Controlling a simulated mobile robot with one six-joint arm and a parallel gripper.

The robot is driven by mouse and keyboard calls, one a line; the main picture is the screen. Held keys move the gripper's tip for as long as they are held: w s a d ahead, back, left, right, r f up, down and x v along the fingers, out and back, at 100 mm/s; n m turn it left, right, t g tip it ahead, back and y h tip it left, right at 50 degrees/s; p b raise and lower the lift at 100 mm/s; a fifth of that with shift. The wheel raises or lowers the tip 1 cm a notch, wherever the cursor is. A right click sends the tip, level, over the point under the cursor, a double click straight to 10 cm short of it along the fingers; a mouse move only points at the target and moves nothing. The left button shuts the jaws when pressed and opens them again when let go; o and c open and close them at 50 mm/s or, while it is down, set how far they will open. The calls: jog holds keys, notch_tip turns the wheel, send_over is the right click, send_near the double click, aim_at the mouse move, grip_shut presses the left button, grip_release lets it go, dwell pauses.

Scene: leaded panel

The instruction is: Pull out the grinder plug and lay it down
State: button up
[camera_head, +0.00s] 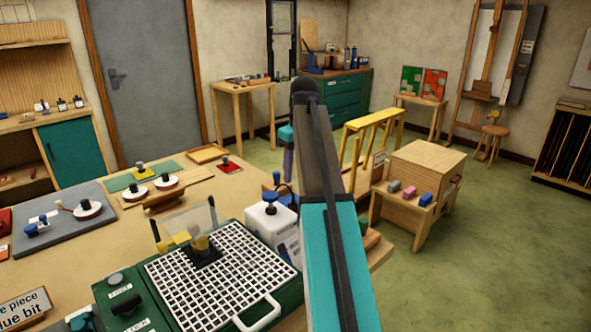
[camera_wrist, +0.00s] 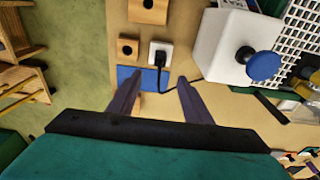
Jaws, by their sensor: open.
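The black plug (camera_wrist: 160,57) sits in a white wall-type socket (camera_wrist: 152,46) in the wrist view, with its black cord running down and to the right. My gripper (camera_wrist: 157,82) is open, with its two fingers apart on either side below the plug and nothing between them but cord and table. A blue pad (camera_wrist: 130,73) lies beside the socket, partly behind the left finger. The green grinder (camera_head: 120,300) with a white grid top stands on the table in the head view. My arm hides part of the area around the plug there.
A white tank with a blue knob (camera_wrist: 264,66) stands close right of the socket. Wooden blocks with holes (camera_wrist: 128,48) are to its left and above. The table edge drops to green floor at left in the wrist view. A wooden stand (camera_head: 425,165) is right of my arm.

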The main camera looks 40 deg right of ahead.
aim_at(293, 204)
jog(key=shift+w+a+f+p, duration=0.1)
jog(key=shift+w+f+p, duration=0.2)
jog(key=shift+f, duration=1.95)
jog(key=shift+w+d+f+p, duration=0.1)
jog(key=shift+w+f+p, duration=0.2)
jog(key=shift+f, duration=2)
jog(key=shift+w+a+f+p, duration=0.15)
jog(key=shift+f+p, duration=0.2)
jog(key=shift+f, duration=1.9)
grip_shut()
jog(key=shift+r+p, duration=0.8)
jog(key=shift+r, duration=0.2)
jog(key=shift+r+p, duration=0.3)
jog(key=shift+r, duration=0.05)
jog(key=shift+r, duration=0.2)
